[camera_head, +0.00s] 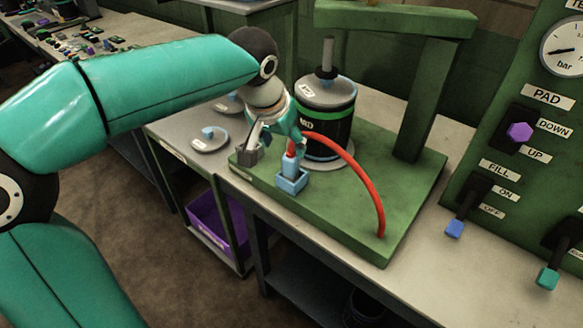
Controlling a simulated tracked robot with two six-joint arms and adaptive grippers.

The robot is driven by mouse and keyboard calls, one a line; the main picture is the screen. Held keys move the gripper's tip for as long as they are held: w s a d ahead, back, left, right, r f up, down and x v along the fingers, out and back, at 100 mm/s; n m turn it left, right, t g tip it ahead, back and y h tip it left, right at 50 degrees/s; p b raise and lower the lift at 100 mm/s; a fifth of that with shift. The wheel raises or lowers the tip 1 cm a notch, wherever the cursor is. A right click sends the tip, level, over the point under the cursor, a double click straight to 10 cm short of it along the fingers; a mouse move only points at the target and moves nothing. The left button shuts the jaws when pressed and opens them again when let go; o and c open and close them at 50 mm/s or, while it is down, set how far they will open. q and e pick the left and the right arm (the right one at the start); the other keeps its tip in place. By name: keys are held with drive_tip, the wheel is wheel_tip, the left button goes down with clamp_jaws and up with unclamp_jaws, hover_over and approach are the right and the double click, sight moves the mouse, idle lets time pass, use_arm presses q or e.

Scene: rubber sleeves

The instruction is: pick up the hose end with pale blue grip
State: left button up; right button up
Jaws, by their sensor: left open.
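The hose is a red tube (358,168) that arches over a green base plate and meets the plate near its front right corner. Its other end has a pale blue grip (290,170), which stands upright in a small light blue holder (292,184) near the plate's front left edge. My left gripper (278,145) reaches down from the upper left, right at the hose end. It is open, with one finger on the left and one near the top of the grip. Contact between the fingers and the grip cannot be told. My right gripper is not in view.
A black cylinder with a green band (327,120) stands right behind the hose end. A green post (424,100) with an overhead beam rises behind it. A grey block (247,153) sits to the left. A green control panel (530,190) with a gauge and levers stands at right.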

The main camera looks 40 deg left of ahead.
sight(291, 165)
use_arm(q)
drive_tip(key=p+x, duration=0.1)
drive_tip(key=x, duration=0.9)
drive_tip(key=shift+w+a+f, duration=0.1)
drive_tip(key=shift+w+f, duration=0.05)
drive_tip(key=shift+f, duration=0.2)
clamp_jaws()
